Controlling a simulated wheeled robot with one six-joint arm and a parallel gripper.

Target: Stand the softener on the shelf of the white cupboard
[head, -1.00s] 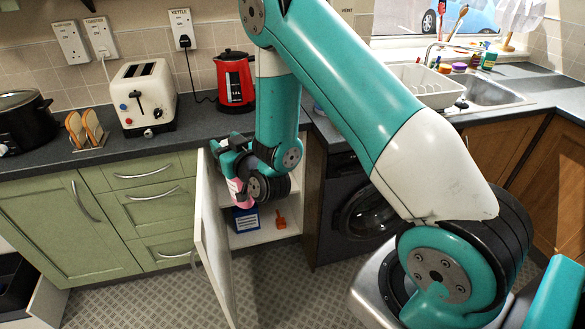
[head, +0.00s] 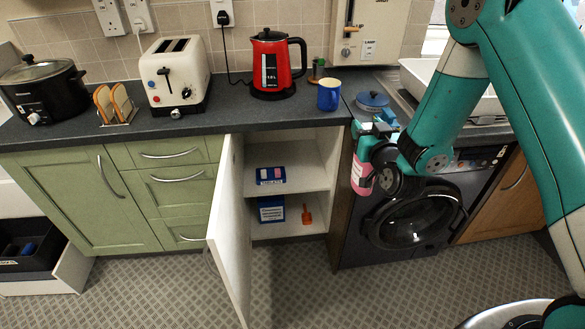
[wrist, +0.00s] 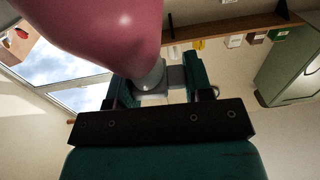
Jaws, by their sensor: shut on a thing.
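The softener is a pink bottle (head: 361,174), and it also shows large in the wrist view (wrist: 105,25). My gripper (head: 370,142) is shut on its grey neck, which sits between the fingers in the wrist view (wrist: 152,80). The bottle hangs roughly upright in front of the washing machine, right of the cupboard and apart from it. The white cupboard (head: 228,225) stands open, its door swung out towards me at the left. Its middle shelf (head: 307,180) carries a small blue and white box (head: 270,175) at the left; the right part of the shelf is bare.
A blue box (head: 271,209) and an orange brush (head: 306,214) are on the cupboard's bottom. The washing machine (head: 410,222) stands to the right. On the worktop above are a red kettle (head: 274,70), a blue mug (head: 329,94) and a toaster (head: 178,75). The floor in front is clear.

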